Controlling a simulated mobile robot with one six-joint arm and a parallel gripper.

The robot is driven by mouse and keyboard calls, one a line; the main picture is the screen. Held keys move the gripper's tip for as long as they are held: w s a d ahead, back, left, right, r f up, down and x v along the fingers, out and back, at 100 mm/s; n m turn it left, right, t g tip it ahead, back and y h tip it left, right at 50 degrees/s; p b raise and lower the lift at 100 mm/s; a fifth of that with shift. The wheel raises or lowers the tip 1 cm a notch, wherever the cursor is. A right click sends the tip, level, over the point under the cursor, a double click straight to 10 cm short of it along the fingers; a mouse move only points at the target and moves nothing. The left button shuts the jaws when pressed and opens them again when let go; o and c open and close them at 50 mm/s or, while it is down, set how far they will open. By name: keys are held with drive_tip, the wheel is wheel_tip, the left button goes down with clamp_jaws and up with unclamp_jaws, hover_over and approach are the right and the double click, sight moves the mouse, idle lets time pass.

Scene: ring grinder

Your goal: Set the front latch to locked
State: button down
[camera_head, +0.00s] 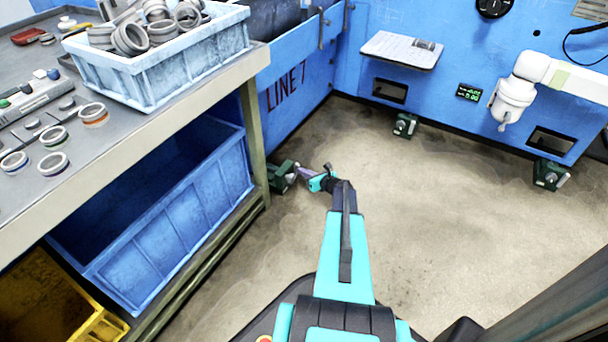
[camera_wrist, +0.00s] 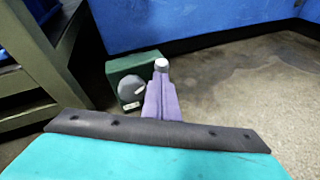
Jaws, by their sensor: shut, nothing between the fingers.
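A dark green latch block (camera_head: 283,177) sits on the floor at the left, by the bench leg and the blue machine wall.
Similar green latches stand at the machine's back (camera_head: 405,125) and right (camera_head: 551,175). The workbench (camera_head: 190,120) with a blue crate (camera_head: 165,200) below bounds the left. A white arm (camera_head: 515,95) hangs at the upper right. The middle floor is clear.

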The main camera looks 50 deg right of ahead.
drive_tip(key=shift+w+r+p, duration=0.5)
drive_tip(key=shift+w+p, duration=0.25)
drive_tip(key=shift+p, duration=0.1)
drive_tip(key=shift+w, duration=0.1)
drive_tip(key=shift+a, duration=0.1)
drive_tip(key=shift+s+a+f, duration=0.1)
drive_tip(key=shift+s, duration=0.2)
drive_tip(key=f+p+v, duration=0.1)
drive_tip(key=p+v, duration=0.2)
drive_tip(key=v, duration=1)
drive_tip(key=shift+s+a, duration=0.2)
drive_tip(key=shift+f, duration=0.15)
